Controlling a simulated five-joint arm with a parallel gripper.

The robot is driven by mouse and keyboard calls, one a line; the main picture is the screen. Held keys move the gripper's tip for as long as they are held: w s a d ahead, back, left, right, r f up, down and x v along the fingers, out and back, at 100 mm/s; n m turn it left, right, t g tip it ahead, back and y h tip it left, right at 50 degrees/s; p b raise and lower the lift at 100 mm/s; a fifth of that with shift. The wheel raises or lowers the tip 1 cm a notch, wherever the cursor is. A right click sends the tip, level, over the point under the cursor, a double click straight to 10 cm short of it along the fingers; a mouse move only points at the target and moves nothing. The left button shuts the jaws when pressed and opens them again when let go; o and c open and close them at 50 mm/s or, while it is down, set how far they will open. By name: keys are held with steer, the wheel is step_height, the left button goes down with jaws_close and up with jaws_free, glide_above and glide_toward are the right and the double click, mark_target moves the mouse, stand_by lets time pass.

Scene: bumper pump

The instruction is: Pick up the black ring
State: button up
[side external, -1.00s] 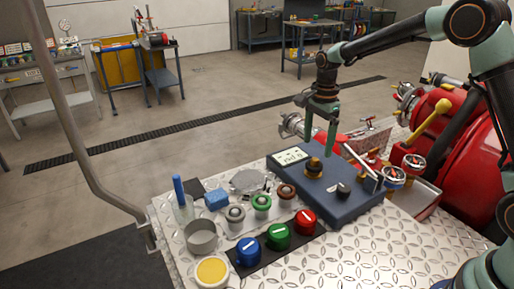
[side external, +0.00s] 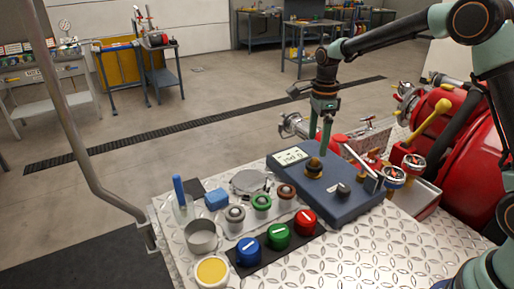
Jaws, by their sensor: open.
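My gripper (side external: 319,143) is open, with its fingers pointing down over the blue box (side external: 352,207). A dark, brass-toned round piece (side external: 314,168) stands on the box just below the fingertips; I cannot tell whether a separate black ring is around it. The fingers appear empty, and their exact gap to the piece is unclear.
Blue, green and red knobs (side external: 278,236) stand in front of the rings. A grey cup (side external: 201,236), a yellow-topped pot (side external: 211,271) and a blue block (side external: 216,198) are at the left. Valves and gauges (side external: 393,177) crowd the right. The front plate (side external: 350,262) is clear.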

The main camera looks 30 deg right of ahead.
mark_target(315, 159)
steer(key=shift+d+f, duration=0.1)
steer(key=shift+f, duration=3.5)
steer(key=c, duration=1.1)
